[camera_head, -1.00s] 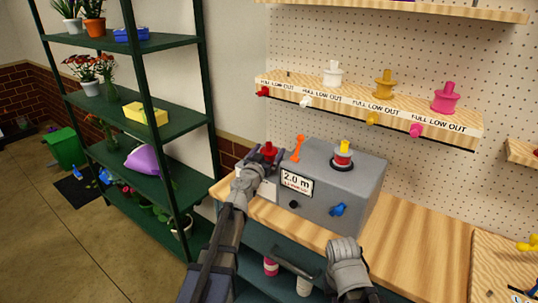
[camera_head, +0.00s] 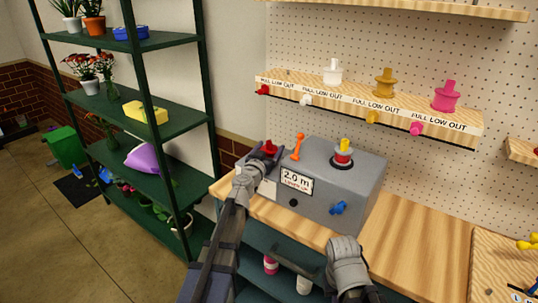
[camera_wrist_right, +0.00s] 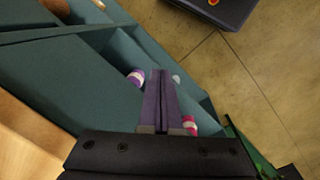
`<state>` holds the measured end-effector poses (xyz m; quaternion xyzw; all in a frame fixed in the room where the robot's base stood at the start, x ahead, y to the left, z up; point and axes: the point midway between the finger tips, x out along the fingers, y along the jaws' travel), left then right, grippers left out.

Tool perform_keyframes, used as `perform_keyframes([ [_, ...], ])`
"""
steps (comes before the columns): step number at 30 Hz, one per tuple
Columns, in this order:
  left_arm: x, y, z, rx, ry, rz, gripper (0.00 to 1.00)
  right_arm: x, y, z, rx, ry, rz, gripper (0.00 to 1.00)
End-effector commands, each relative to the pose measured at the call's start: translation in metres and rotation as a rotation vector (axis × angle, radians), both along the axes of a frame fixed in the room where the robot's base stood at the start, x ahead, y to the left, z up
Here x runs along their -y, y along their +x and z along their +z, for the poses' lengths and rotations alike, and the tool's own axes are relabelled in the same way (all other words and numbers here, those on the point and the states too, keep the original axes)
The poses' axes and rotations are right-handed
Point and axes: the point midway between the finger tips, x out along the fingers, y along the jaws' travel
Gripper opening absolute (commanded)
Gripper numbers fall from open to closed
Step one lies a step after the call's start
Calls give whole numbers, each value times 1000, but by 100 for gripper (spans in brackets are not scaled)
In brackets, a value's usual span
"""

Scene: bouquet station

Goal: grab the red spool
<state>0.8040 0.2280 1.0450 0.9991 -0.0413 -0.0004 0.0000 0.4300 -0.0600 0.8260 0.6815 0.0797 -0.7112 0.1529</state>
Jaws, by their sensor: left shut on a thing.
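The red spool (camera_head: 270,146) is at the left end of the grey machine (camera_head: 330,190), above a white part at the bench's left edge. My left gripper (camera_head: 266,153) is shut on it; the fingers partly hide its lower part. I cannot tell whether the spool touches the surface below. My right gripper shows in the right wrist view (camera_wrist_right: 160,74), its two fingers together and nothing seen between them, pointing over the green shelves below the bench.
White (camera_head: 333,74), yellow (camera_head: 384,84) and pink (camera_head: 446,98) spools stand on the pegboard shelf (camera_head: 300,86); its left slot has no spool. A red and yellow piece (camera_head: 343,153) tops the machine, near an orange lever (camera_head: 297,147). A green rack (camera_head: 150,100) stands left.

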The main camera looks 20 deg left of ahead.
Motion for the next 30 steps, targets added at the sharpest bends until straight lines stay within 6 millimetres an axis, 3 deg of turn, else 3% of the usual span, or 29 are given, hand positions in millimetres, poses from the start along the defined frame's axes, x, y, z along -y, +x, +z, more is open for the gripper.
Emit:
perform_keyframes([
  [8, 0, 0, 2, 0, 0, 0, 17, 0, 0, 2, 0, 0, 0, 0],
  [14, 0, 0, 17, 0, 0, 0, 17, 0, 0, 17, 0, 0, 0, 0],
  [30, 0, 0, 94, 1, 0, 0, 17, 0, 0, 94, 0, 0, 0, 0],
])
